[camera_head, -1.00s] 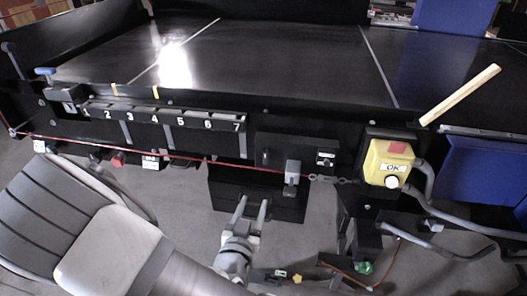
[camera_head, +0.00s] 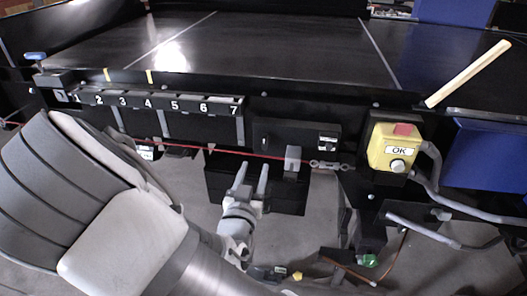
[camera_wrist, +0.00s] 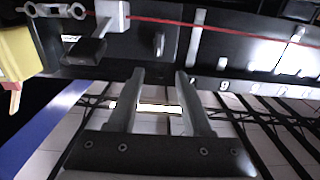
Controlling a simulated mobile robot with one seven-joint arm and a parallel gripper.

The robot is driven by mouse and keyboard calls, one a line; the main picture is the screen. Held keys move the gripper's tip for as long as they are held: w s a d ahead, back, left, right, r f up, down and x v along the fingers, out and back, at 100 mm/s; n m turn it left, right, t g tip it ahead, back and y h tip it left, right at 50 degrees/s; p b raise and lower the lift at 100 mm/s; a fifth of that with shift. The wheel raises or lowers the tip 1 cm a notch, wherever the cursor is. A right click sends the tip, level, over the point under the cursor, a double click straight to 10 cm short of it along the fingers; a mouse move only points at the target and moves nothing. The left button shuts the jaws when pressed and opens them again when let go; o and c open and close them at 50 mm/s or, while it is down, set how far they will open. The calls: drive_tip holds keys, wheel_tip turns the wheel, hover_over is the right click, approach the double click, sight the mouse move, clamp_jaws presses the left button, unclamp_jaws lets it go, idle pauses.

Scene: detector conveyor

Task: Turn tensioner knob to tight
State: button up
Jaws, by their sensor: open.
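A black panel (camera_head: 295,131) is fixed to the front of the conveyor. A small dark knob (camera_head: 265,137) is on its left part, and a dark switch with a white mark (camera_head: 327,142) is on its right. No readable label tells me which is the tensioner knob. My gripper (camera_head: 252,175) is open and empty, below the left knob and apart from it. In the wrist view my fingers (camera_wrist: 160,76) point toward this narrow upright knob (camera_wrist: 158,43), which shows just beyond the gap between the fingertips. Its setting is too small to read.
A grey block (camera_head: 292,160) on a red cord, with a chain link (camera_head: 325,165), hangs close to the right of my gripper. A numbered strip (camera_head: 160,103) runs left.

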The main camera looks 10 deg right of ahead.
sight(264, 141)
drive_tip(key=b+x, duration=0.4)
drive_tip(key=x, duration=0.8)
drive_tip(key=shift+d, duration=0.15)
drive_tip(key=shift+c, duration=0.3)
clamp_jaws()
drive_tip(key=shift+b, duration=0.3)
